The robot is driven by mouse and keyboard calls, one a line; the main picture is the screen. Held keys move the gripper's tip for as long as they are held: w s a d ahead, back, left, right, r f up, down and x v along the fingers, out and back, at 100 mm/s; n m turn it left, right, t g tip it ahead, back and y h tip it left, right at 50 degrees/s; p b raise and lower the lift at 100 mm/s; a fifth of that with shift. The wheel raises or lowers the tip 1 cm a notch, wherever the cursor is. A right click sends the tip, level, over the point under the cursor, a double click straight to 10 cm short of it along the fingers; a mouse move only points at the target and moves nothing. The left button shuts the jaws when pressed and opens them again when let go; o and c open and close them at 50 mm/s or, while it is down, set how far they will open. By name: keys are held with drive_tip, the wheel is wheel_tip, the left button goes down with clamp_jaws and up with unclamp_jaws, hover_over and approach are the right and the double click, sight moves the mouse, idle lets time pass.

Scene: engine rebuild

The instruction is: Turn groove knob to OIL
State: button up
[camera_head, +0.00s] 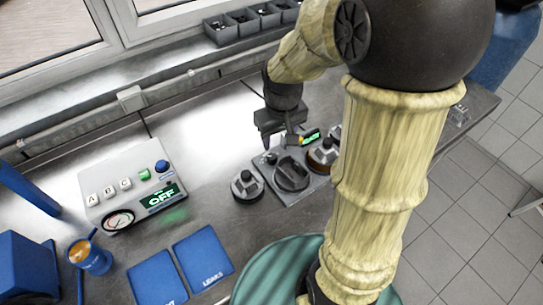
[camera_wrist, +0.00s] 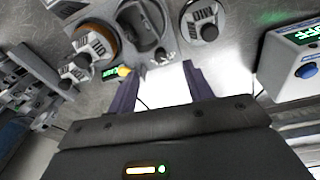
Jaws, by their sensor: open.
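A large dark round knob (camera_head: 292,173) with a raised bar across it sits on a grey panel (camera_head: 262,161). It also shows at the top of the wrist view (camera_wrist: 143,24), partly cut off. I take it for the groove knob; no mark reading OIL can be made out on it. A small lit green display (camera_head: 310,137) is at the panel's back edge. My gripper (camera_head: 280,140) hangs just behind the panel, apart from the knob. In the wrist view my gripper (camera_wrist: 157,72) is open with nothing between its fingers.
A silver-topped dial (camera_head: 246,187) stands left of the panel, an orange-rimmed dial (camera_head: 323,155) right. A control box (camera_head: 128,183) with an OFF display is further left. Blue mats (camera_head: 203,257) and a blue cup (camera_head: 90,257) lie in front. Bins (camera_head: 243,22) line the back.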

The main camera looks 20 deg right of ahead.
drive_tip(key=n+g+b, duration=0.1)
drive_tip(key=n, duration=0.1)
hover_over(272, 157)
drive_tip(key=shift+a+r, duration=0.2)
drive_tip(key=shift+r, duration=0.15)
drive_tip(key=shift+f, duration=0.1)
drive_tip(key=f+p, duration=0.1)
drive_tip(key=f, duration=1.6)
drive_tip(key=shift+d+f, duration=0.1)
drive_tip(key=shift+d, duration=0.1)
drive_tip(key=c, duration=1)
drive_tip(key=shift+n, duration=0.9)
